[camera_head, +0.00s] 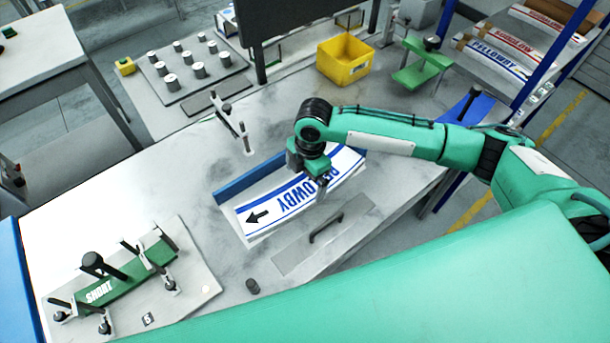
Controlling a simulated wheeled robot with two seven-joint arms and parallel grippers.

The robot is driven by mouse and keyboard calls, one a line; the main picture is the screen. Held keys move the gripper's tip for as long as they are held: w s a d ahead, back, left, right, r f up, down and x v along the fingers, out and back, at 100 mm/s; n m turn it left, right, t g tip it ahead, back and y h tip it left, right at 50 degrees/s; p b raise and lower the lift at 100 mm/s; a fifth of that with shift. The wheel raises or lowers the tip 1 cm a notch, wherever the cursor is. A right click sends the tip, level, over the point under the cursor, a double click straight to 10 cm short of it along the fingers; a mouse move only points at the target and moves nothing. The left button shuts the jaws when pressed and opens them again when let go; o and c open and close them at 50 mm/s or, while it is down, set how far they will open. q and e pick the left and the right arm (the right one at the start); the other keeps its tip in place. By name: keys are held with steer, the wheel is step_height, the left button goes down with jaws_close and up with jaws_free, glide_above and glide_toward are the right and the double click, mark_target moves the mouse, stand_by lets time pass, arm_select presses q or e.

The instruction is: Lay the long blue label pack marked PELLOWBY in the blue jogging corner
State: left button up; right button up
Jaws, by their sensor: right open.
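Contact between fingers and pack is unclear. My left gripper is out of view.
A yellow bin (344,62) and a green clamp-like fixture (420,65) stand at the back. A plate with a black handle (325,228) lies in front of the pack. A green SHORT fixture (120,275) is at front left. More PELLOWBY packs (495,58) lie on the rack.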

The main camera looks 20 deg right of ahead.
mark_target(309, 185)
step_height(309, 185, up, 13)
steer(key=d+b, duration=0.1)
steer(key=b, duration=0.2)
steer(key=shift+w+d, duration=0.2)
steer(key=shift+w, duration=0.05)
